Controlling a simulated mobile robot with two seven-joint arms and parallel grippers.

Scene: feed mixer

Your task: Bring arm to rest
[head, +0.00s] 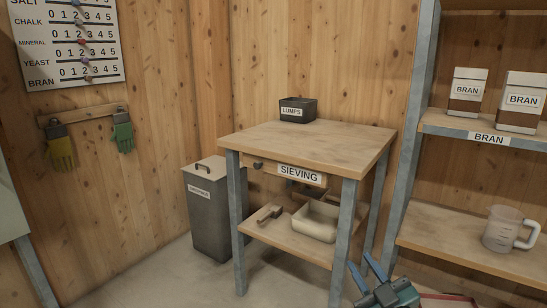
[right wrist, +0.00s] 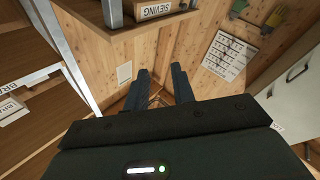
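My right gripper (head: 366,265) shows at the bottom of the head view, in front of the sieving table's right front leg and left of the shelf. Its two dark fingers stand apart with nothing between them. In the right wrist view the same gripper (right wrist: 160,76) is open and empty, with floor and wooden wall behind it. My left gripper is not in view.
The sieving table (head: 310,140) carries a black lumps box (head: 297,109); a beige tray (head: 316,221) lies on its lower shelf. A grey bin (head: 207,215) stands left. The right shelf (head: 470,252) holds a measuring jug (head: 503,229). Floor at front left is clear.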

